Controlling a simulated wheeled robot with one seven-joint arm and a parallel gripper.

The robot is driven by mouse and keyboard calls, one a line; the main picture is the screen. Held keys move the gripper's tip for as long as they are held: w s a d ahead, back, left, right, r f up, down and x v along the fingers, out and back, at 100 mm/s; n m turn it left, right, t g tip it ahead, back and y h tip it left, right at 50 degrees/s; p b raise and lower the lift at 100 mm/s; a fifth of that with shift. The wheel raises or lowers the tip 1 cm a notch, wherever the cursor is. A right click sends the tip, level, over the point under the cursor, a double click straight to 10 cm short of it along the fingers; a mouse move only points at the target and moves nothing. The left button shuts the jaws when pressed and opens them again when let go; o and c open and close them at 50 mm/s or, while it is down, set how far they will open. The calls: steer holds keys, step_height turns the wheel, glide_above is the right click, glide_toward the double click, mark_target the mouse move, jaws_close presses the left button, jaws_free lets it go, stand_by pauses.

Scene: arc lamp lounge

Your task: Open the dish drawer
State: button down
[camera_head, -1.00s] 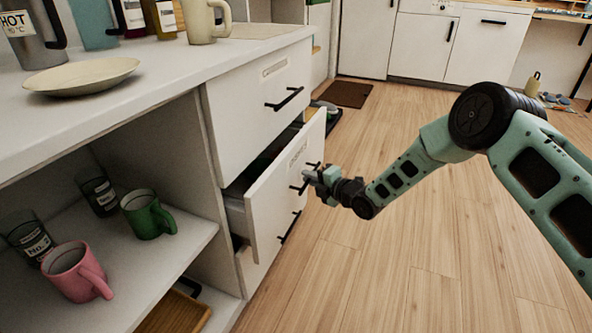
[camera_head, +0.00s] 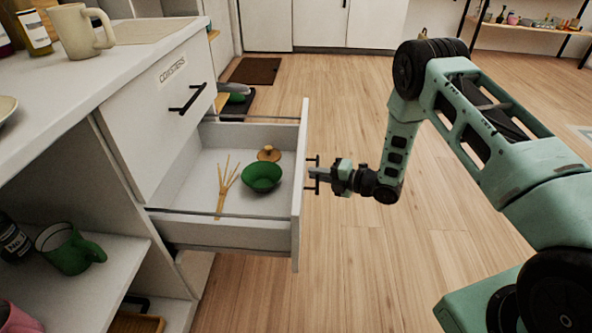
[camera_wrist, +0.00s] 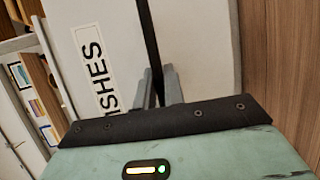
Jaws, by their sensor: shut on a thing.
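The dish drawer (camera_head: 225,237) is pulled well out of the white cabinet, below a closed upper drawer. Inside it lie a green bowl (camera_head: 262,177), a small wooden lid (camera_head: 269,153) and several thin sticks (camera_head: 224,187). My gripper (camera_head: 318,174) is at the outer side of the drawer front and shut on its dark handle. In the wrist view the fingers (camera_wrist: 161,88) close around the dark handle bar (camera_wrist: 149,40), beside a label (camera_wrist: 96,75) whose visible letters read "ISHES".
The closed upper drawer (camera_head: 160,105) has a dark handle. A cream mug (camera_head: 78,32) stands on the counter, and a green mug (camera_head: 70,250) on the open shelf at left. A brown mat (camera_head: 254,71) lies on the floor behind.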

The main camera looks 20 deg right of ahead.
steer(key=shift+s+d, duration=0.3)
steer(key=shift+d, duration=0.55)
steer(key=shift+s+d, duration=0.25)
steer(key=shift+d, duration=0.6)
steer(key=c, duration=1.5)
jaws_free()
steer(key=p+v, duration=0.4)
steer(key=v, duration=1.3)
steer(key=shift+r, duration=0.15)
steer(key=shift+s+d, duration=0.1)
steer(key=shift+s, duration=0.05)
